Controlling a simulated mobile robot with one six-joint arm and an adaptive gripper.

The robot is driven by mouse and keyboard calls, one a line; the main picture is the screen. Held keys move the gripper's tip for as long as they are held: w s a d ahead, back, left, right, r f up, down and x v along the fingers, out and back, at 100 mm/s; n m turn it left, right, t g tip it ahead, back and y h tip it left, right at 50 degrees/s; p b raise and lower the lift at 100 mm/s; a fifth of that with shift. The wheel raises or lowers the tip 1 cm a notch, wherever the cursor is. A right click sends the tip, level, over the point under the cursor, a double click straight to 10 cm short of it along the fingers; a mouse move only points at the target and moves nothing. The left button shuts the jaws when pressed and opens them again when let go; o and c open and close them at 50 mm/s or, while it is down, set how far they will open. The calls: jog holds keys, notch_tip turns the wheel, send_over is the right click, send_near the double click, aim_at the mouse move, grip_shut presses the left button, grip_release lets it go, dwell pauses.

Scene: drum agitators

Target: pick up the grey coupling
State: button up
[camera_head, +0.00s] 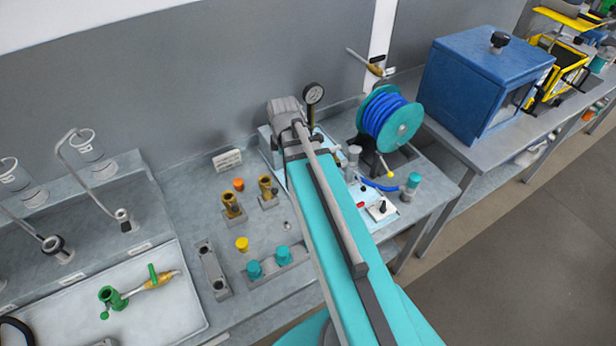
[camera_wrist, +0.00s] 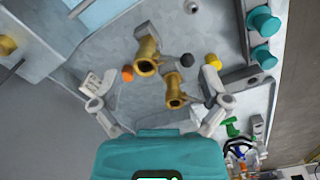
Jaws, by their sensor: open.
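A small grey round part, which looks like the grey coupling (camera_head: 287,226), lies on the bench to the right of the yellow cap (camera_head: 242,243), close to my arm. It also shows at the top edge of the wrist view (camera_wrist: 191,7). My gripper (camera_wrist: 161,75) is open and empty, its fingers spread on either side of two brass fittings (camera_wrist: 147,48). The coupling is beyond the fingertips, apart from them. In the head view my gripper is hidden.
The brass fittings (camera_head: 231,206) stand beside an orange cap (camera_head: 238,184). Teal caps (camera_head: 283,254) sit in a grey rack near the bench front. A tray (camera_head: 68,293) holds a green and brass valve. A blue hose reel (camera_head: 388,118) and blue box (camera_head: 480,80) stand right.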

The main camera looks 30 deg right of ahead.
jog(key=d+n, duration=0.4)
jog(key=d+r+n+p, duration=0.1)
jog(key=d+n, duration=0.1)
jog(key=shift+w+d+r+n, duration=0.1)
jog(key=shift+w+d+n, duration=0.1)
jog(key=shift+d+n, duration=0.15)
jog(key=shift+d+r+n, duration=0.1)
jog(key=shift+d+n, duration=0.55)
jog(key=shift+d, duration=0.05)
notch_tip(320, 180, down, 9)
jog(key=b, duration=0.8)
jog(key=shift+r, duration=0.15)
jog(key=shift+a+f+b, duration=0.2)
jog(key=shift+f+b, duration=2.4)
jog(key=shift+b, duration=0.2)
jog(key=c, duration=1.2)
